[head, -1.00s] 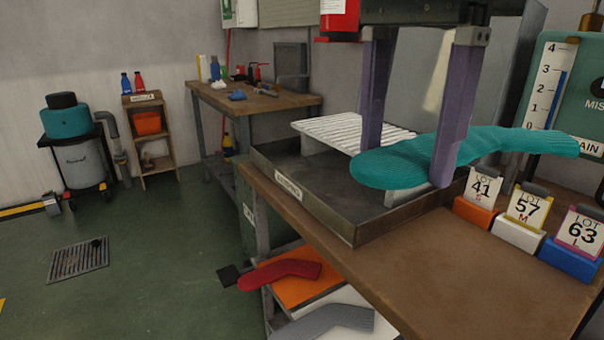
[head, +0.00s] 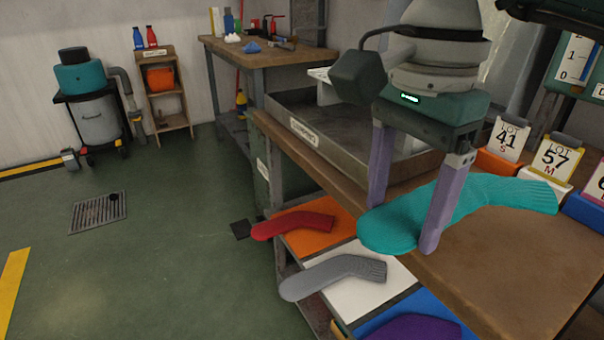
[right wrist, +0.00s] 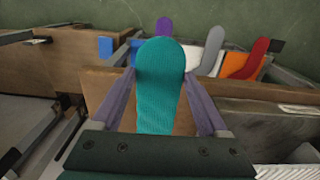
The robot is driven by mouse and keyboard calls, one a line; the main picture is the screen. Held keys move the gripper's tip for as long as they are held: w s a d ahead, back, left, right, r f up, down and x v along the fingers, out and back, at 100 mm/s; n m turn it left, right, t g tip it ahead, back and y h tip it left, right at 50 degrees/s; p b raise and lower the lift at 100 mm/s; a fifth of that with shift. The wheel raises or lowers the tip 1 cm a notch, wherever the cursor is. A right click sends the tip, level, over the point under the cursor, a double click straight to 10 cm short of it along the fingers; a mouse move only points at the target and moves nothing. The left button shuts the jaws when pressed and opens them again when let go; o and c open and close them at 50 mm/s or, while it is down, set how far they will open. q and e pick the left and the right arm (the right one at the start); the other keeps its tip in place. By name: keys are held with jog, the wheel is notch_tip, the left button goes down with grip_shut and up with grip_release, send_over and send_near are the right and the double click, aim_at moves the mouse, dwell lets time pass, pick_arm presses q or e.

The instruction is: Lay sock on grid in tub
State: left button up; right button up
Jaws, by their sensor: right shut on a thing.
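A teal ribbed sock (head: 490,200) is held by my right gripper (head: 403,228), whose purple fingers are on either side of it. The sock lies out flat, roughly level, in front of the brown bench top and its front edge. In the right wrist view the sock (right wrist: 160,95) runs between the fingers (right wrist: 158,120). The tub is a shallow dark metal tray (head: 345,158) on the bench, behind my right gripper. The white ribbed grid (head: 320,74) in it is mostly hidden by my right arm; a corner of it (right wrist: 285,171) shows in the right wrist view. My left gripper is out of view.
Lot cards (head: 555,160) in coloured holders stand at the right of the bench. Below the front edge lie a red sock (head: 292,225), a grey sock (head: 333,273) and a purple one (head: 415,329) on coloured panels. Open floor (head: 160,260) lies left.

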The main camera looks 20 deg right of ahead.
notch_tip(320, 180, down, 5)
jog(key=shift+f+b, duration=0.15)
jog(key=shift+b, duration=0.25)
jog(key=shift+f, duration=0.2)
jog(key=o, duration=0.9)
jog(key=shift+r, duration=0.1)
jog(key=shift+c, duration=0.2)
